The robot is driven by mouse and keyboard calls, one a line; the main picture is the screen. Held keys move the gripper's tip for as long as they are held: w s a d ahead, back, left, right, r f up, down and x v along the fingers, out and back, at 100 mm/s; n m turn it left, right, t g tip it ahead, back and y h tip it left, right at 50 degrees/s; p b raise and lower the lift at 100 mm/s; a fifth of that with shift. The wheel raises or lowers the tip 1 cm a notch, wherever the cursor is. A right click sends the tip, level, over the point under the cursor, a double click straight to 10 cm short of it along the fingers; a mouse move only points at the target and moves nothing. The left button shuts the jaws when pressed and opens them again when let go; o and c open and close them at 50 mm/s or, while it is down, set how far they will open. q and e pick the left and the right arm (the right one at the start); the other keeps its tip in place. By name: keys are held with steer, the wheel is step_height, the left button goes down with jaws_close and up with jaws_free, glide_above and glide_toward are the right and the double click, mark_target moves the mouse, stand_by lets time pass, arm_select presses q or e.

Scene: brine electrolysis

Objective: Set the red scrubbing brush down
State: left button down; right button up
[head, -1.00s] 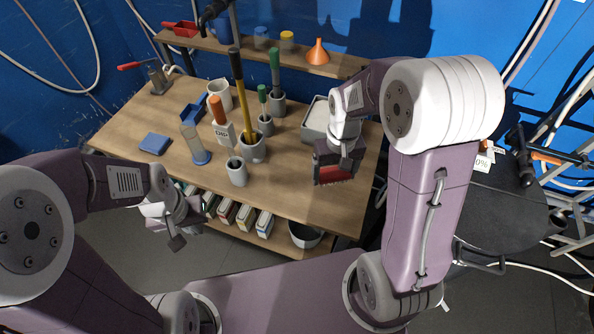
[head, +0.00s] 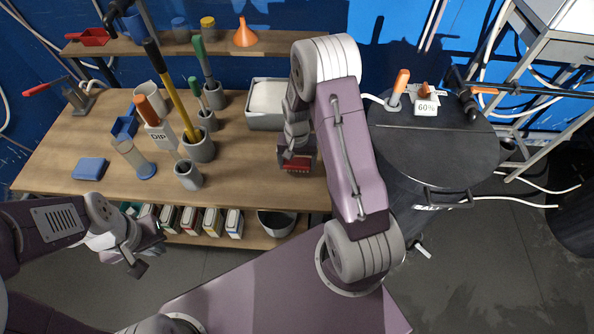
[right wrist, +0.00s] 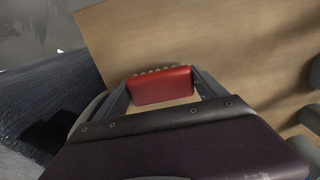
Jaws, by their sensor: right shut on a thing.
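The red scrubbing brush (head: 297,168) is in my right gripper (head: 298,158), over the right front part of the wooden workbench (head: 245,185). In the right wrist view the red brush (right wrist: 162,86) sits between the two fingers, with a row of pale bristle tufts along its far side. Bare wood (right wrist: 200,45) shows behind it. I cannot tell whether the brush touches the bench top. My left gripper (head: 146,256) hangs in front of the bench's front edge, empty, its fingers apart.
A grey bin (head: 265,122) stands behind the brush. Grey pots (head: 198,148) with handled tools, a blue sponge-like block (head: 89,169) and a DIP sign (head: 160,138) stand farther left. A black drum (head: 430,150) with a 60% label is to the right. Bench between pots and brush is clear.

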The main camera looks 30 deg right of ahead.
mark_target(297, 175)
steer(key=shift+f, duration=2.1)
steer(key=shift+f, duration=0.15)
steer(key=o, duration=1.5)
steer(key=shift+o, duration=0.2)
step_height(297, 175, up, 12)
steer(key=shift+r, duration=0.2)
steer(key=s+a+r+n, duration=0.2)
steer(key=s+a+n, duration=0.1)
steer(key=s, duration=0.3)
steer(key=s+a+r+n+t, duration=0.1)
steer(key=s+a+r+n, duration=0.1)
steer(key=s, duration=0.4)
steer(key=shift+s+a+r+n, duration=0.2)
steer(key=shift+a+n, duration=0.4)
steer(key=shift+a, duration=0.65)
